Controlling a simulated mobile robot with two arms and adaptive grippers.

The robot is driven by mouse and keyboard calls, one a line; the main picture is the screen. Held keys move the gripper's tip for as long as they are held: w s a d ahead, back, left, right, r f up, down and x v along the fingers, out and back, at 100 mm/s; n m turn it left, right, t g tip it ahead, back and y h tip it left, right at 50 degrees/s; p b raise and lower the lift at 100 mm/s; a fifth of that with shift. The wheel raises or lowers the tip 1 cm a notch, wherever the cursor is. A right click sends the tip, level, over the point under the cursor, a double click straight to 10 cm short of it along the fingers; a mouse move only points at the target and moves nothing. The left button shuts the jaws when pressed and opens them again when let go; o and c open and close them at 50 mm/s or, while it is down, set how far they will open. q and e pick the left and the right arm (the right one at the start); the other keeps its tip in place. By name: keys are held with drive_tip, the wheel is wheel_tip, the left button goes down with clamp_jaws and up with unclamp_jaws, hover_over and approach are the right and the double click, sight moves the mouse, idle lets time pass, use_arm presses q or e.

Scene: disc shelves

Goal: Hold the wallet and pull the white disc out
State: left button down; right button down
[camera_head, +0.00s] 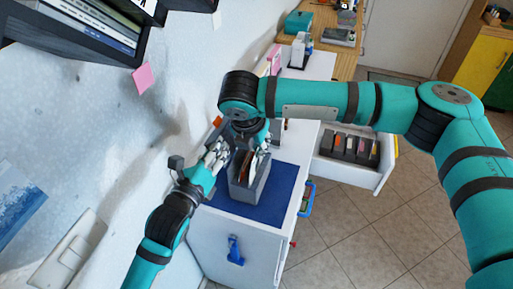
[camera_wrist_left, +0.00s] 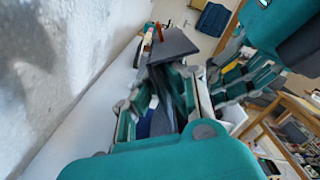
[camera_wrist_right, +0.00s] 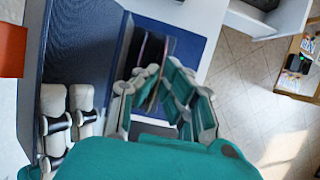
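A narrow grey open box (camera_head: 247,192) stands on a blue mat on a white cabinet. Thin brown and dark upright items (camera_head: 245,165) sit inside it. They also show as dark items with a pinkish edge (camera_wrist_right: 146,50) in the right wrist view. I cannot tell which item is the wallet, and no white disc is clear. My left gripper (camera_head: 216,158) is low at the box's left side. A dark grey slab (camera_wrist_left: 172,46) shows between and beyond its fingers. My right gripper (camera_head: 262,158) is over the box, with its fingers around the dark items; contact is unclear.
The blue mat (camera_head: 223,206) has bare room in front of the box. An open white drawer (camera_head: 340,173) with dark upright items juts out at the right. A wall shelf (camera_head: 85,32) hangs at upper left. The rough wall is close to my left arm.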

drive_tip(key=shift+r, duration=3.75)
use_arm(q)
drive_tip(key=c, duration=1.4)
unclamp_jaws()
